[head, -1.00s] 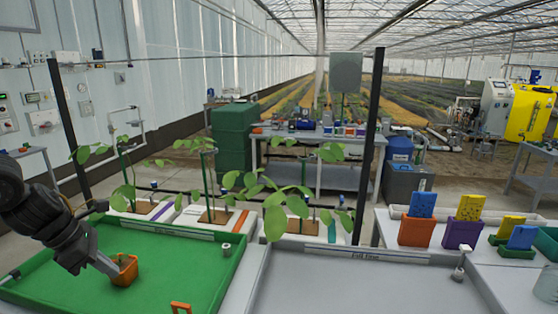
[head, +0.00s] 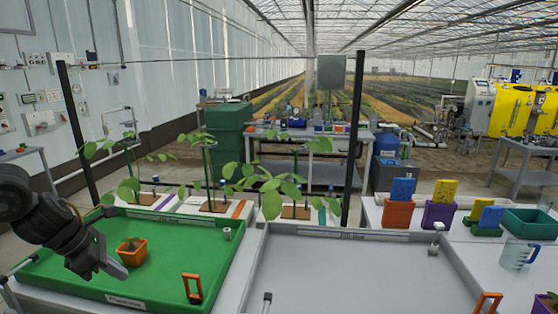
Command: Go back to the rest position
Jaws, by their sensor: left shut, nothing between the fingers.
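My left gripper (head: 116,271) is over the left part of the green tray (head: 165,223). It is shut and empty, its fingertips pointing down and right. A small orange pot (head: 133,253) with a little plant stands in the tray just beyond the gripper, close to the fingers in the picture; I cannot tell the exact gap. My right gripper is not in view.
A grey tray (head: 345,265) lies bare to the right. An orange-handled tool (head: 192,288) is near the green tray's front right corner. Potted seedlings (head: 272,185) on stakes stand behind the trays. Orange and purple bins (head: 438,215) and a clear jug (head: 516,256) are at right.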

